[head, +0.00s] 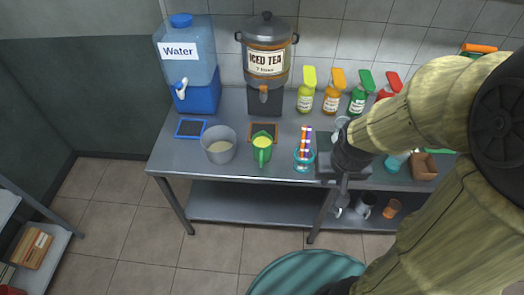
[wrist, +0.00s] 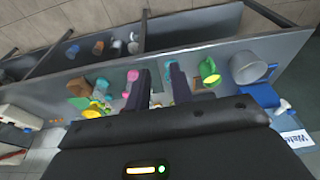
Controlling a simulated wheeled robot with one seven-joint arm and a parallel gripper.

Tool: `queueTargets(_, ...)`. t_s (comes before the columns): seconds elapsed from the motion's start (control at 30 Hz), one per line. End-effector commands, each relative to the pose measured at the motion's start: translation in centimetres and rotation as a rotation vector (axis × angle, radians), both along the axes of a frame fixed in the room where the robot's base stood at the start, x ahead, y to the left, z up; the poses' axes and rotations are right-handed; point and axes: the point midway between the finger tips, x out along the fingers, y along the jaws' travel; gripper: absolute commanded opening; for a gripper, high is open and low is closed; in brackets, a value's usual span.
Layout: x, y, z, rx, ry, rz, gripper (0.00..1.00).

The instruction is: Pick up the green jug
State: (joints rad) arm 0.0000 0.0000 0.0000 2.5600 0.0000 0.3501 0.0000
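The green jug (head: 262,152) stands upright on the metal table, near its front edge, with yellowish contents at its top. It also shows in the wrist view (wrist: 209,72), right of my fingers. My gripper (wrist: 157,72) has its two dark fingers apart, with a gap between them and nothing held. In the head view my arm reaches over the table to the right of the jug, and its end is partly hidden. My gripper is apart from the jug.
A grey pot (head: 219,147) stands close left of the jug. A blue glass with colourful straws (head: 304,152) stands to its right. Behind are the iced tea dispenser (head: 267,62), water dispenser (head: 189,70) and several syrup bottles (head: 333,92). A teal round surface (head: 300,272) lies in front.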

Motion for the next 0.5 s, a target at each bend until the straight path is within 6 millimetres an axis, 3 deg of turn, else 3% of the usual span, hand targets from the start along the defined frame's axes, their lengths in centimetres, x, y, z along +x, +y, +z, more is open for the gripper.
queueTargets(0.27,1.0,-0.4,-1.2,-0.015,-0.028,0.015,0.23)
queueTargets(0.37,3.0,-1.2,-3.4,-0.043,-0.086,0.051,0.23)
queueTargets(0.5,7.5,-2.4,-7.7,-0.087,-0.222,0.146,0.23)
